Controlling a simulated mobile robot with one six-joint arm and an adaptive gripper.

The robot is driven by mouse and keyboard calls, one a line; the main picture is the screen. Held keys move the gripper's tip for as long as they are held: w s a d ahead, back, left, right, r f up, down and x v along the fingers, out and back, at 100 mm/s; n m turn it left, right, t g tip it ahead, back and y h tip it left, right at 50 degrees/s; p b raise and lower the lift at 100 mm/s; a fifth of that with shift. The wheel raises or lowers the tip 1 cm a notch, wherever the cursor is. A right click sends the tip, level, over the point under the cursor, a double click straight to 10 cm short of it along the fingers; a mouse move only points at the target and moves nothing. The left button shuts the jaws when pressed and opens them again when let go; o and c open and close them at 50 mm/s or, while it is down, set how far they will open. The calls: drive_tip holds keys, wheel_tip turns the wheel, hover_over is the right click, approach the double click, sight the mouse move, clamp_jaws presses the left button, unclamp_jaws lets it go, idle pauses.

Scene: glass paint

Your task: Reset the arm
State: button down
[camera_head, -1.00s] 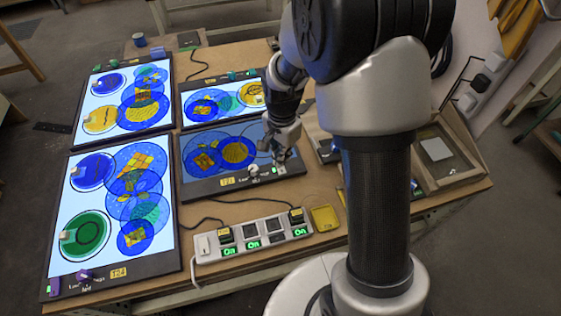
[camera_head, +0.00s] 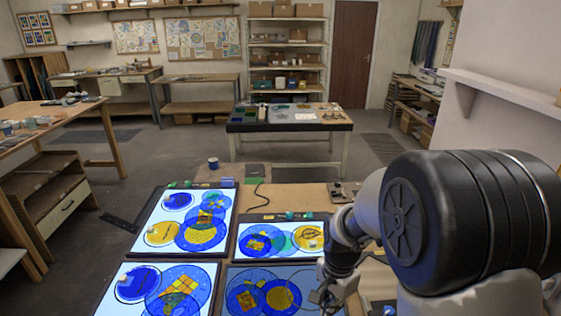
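My arm comes in from the right, and my gripper (camera_head: 336,292) hangs low at the bottom of the head view, beside the right part of a dim, unlit panel (camera_head: 298,272). Its fingertips are small and near the frame's lower edge, so I cannot tell whether it is open or holds anything. Lit panels with blue and yellow glass discs lie at the back left (camera_head: 160,217), the back middle (camera_head: 270,223) and the front left (camera_head: 112,298). The front of the worktable is out of frame.
A blue cup (camera_head: 213,163) stands at the table's back edge, and a cable (camera_head: 259,192) runs over the wood there. A dark-topped workbench (camera_head: 290,124) stands beyond, with open floor between. Shelves (camera_head: 287,60) and a door (camera_head: 353,55) are at the far wall.

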drive_tip(key=s+r+n+t, duration=0.1)
drive_tip(key=s+r+n, duration=0.2)
drive_tip(key=s+r, duration=0.3)
drive_tip(key=s+r+n+t, duration=0.1)
drive_tip(key=s+r+n, duration=0.25)
drive_tip(key=r, duration=0.55)
drive_tip(key=s+r+n+t, duration=0.2)
drive_tip(key=s+r+n, duration=0.2)
drive_tip(key=s, duration=0.7)
drive_tip(key=shift+s+n, duration=0.2)
drive_tip(key=shift+n, duration=0.25)
drive_tip(key=c, duration=2.4)
unclamp_jaws()
